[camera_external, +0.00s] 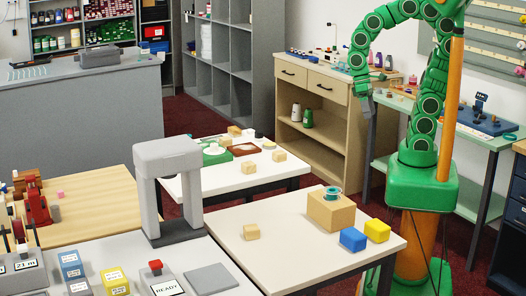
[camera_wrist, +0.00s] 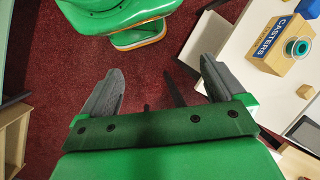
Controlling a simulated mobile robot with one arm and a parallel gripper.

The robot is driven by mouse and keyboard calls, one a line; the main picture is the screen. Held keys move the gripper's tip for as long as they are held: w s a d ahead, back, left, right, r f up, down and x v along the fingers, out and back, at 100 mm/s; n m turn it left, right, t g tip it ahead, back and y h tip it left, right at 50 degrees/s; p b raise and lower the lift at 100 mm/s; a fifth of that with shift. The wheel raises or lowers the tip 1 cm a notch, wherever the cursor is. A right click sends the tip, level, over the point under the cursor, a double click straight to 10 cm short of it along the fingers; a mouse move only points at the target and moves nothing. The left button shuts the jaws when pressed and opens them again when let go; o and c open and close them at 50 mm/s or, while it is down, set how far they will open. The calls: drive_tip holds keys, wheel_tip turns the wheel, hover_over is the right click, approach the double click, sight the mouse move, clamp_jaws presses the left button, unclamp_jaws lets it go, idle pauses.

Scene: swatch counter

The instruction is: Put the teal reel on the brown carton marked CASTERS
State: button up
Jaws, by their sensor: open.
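In the wrist view, the reel (camera_wrist: 298,48) shows on the carton (camera_wrist: 270,63), whose blue label reads CASTERS. My gripper (camera_external: 366,104) hangs well above and behind the table, apart from the reel and carton. In the wrist view, my gripper (camera_wrist: 163,80) has its fingers spread wide with nothing between them, over the red floor.
A blue block (camera_external: 353,239) and a yellow block (camera_external: 377,230) stand right of the carton. A small wooden block (camera_external: 251,232) lies to its left. The white table (camera_external: 300,255) has free room in front. A wooden cabinet (camera_external: 330,100) stands behind.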

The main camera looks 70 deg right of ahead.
drive_tip(key=s+d+r+n+t+h, duration=0.1)
drive_tip(key=s+d, duration=0.3)
drive_tip(key=d, duration=0.2)
drive_tip(key=shift+s+d+t+h, duration=0.25)
drive_tip(key=shift+d+t+h, duration=0.05)
drive_tip(key=shift+d+h, duration=0.1)
drive_tip(key=shift+a, duration=0.1)
idle(0.7)
